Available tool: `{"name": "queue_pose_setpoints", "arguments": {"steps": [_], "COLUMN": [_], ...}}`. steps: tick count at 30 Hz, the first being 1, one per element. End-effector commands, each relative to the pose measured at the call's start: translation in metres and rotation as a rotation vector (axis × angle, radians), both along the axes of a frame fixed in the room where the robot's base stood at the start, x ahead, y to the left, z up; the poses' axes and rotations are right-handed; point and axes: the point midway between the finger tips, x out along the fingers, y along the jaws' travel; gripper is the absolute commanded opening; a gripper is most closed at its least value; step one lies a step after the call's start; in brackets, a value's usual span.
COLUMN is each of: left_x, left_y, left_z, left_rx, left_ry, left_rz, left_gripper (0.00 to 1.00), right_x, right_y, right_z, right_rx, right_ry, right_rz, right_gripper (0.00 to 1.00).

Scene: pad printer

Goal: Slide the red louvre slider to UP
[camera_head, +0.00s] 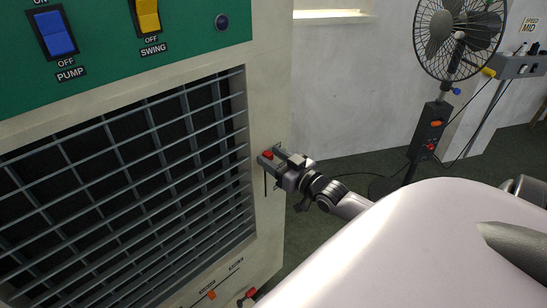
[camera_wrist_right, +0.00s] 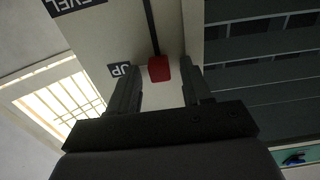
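The red louvre slider (camera_head: 267,154) is a small knob on the right edge of the cream machine front, beside the louvre grille. In the right wrist view the red slider (camera_wrist_right: 159,68) sits at the end of a dark vertical slot, beside the UP label (camera_wrist_right: 120,70). In the head view the slot (camera_head: 265,190) runs down below it. My right gripper (camera_head: 268,161) is at the slider. In the wrist view its fingers (camera_wrist_right: 160,72) stand apart on either side of the knob, with a visible gap on both sides. My left gripper is not in view.
The louvre grille (camera_head: 130,180) is left of the slider. Blue PUMP (camera_head: 55,34) and yellow SWING (camera_head: 147,17) switches sit above it. A pedestal fan (camera_head: 458,38) stands at the right. Open floor lies between machine and fan.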

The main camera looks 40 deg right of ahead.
Motion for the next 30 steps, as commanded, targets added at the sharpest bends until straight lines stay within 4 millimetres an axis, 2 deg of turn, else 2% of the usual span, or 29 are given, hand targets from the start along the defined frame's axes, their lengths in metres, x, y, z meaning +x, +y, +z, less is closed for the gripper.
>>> {"name": "queue_pose_setpoints", "arguments": {"steps": [8,21,30], "left_x": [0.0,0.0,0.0], "left_y": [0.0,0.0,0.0], "left_z": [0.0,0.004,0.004], "left_rx": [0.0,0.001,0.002], "left_ry": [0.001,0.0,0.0], "left_rz": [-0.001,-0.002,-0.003], "left_gripper": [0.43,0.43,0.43], "right_x": [-0.005,-0.055,-0.071], "right_y": [0.0,-0.001,-0.002], "right_z": [-0.002,-0.002,-0.001], "right_rx": [0.001,0.0,0.0], "right_ry": [0.005,0.005,0.002], "right_rz": [0.0,0.0,0.0], "right_gripper": [0.49,0.49,0.49]}}
